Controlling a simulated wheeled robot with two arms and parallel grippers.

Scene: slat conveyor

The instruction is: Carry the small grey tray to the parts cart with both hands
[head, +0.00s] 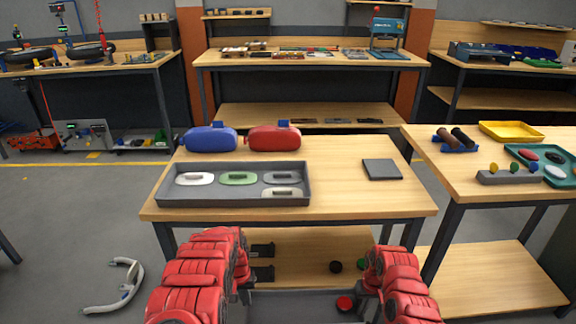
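A grey rectangular tray (215,203) lies on the left front of the wooden table (340,200). It holds several flat handled pieces, white, green and grey. My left gripper (263,262) is in front of the table and lower than its top, with its two dark fingers apart and nothing between them. My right gripper (366,290) is also low in front of the table, to the right; its fingers are mostly hidden by my red arm. Neither gripper touches the tray. I cannot tell which thing is the parts cart.
Blue (209,138) and red (274,137) containers stand behind the tray. A flat dark grey square (382,169) lies to its right. Another table (500,205) stands close at the right, with a yellow tray (511,131). Open floor (60,220) lies to the left.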

